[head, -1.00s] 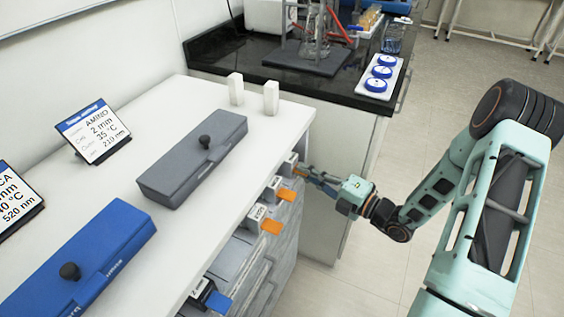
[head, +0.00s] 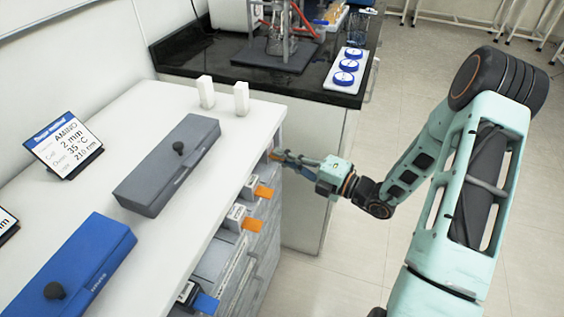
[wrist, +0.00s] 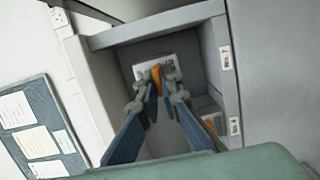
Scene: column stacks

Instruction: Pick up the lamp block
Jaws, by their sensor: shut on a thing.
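A white block with an orange tab (wrist: 157,72) sits inside a grey compartment in the wrist view, and I cannot read its label. My gripper (wrist: 160,84) is shut on the orange tab, with a finger on each side of it. In the head view my gripper (head: 277,157) is at the uppermost compartment near the far end of the white bench. The fingers and bench edge hide most of the held block there.
Two other white blocks with orange tabs (head: 263,192) (head: 251,224) and one with a blue tab (head: 205,303) sit in the bench front. A grey case (head: 165,170), a blue case (head: 75,265) and two white posts (head: 241,98) stand on top.

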